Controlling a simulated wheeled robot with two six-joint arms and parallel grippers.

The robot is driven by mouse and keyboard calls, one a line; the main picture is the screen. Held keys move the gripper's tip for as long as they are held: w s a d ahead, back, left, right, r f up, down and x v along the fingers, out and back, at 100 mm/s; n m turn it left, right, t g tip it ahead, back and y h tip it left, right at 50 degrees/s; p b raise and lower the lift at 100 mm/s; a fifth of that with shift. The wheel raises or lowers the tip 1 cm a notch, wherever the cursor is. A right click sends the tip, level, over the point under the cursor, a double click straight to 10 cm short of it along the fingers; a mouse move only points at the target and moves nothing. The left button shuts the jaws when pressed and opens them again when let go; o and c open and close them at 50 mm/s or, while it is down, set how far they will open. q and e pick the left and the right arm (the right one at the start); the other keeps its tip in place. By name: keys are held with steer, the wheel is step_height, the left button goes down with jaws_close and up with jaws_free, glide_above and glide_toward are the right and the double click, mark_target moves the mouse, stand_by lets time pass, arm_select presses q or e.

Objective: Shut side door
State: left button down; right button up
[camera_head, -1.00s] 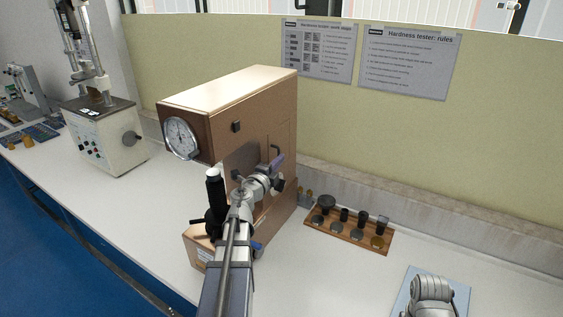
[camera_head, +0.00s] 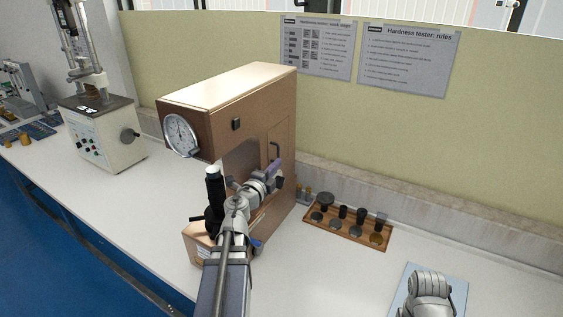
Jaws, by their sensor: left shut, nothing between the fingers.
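The brown hardness tester (camera_head: 215,100) with a round dial gauge stands on the white bench. Its side door (camera_head: 282,140) is a panel on the right side face with a dark handle; it looks flush or nearly flush with the body, and I cannot tell whether a small gap is left. My left gripper (camera_head: 275,168) is shut and empty, close to the door's lower part below the handle. I cannot tell whether it touches the door. My arm hides the lower side of the tester.
A wooden tray (camera_head: 347,231) with several dark and brass pieces lies right of the tester. A second, pale tester (camera_head: 103,135) stands at the left. Bench space between is clear.

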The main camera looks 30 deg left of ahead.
arm_select(q)
steer(key=s+a, duration=0.1)
steer(key=s, duration=0.2)
steer(key=s+a, duration=0.1)
steer(key=s, duration=0.1)
steer(key=shift+s+a, duration=0.1)
steer(key=shift+a, duration=0.2)
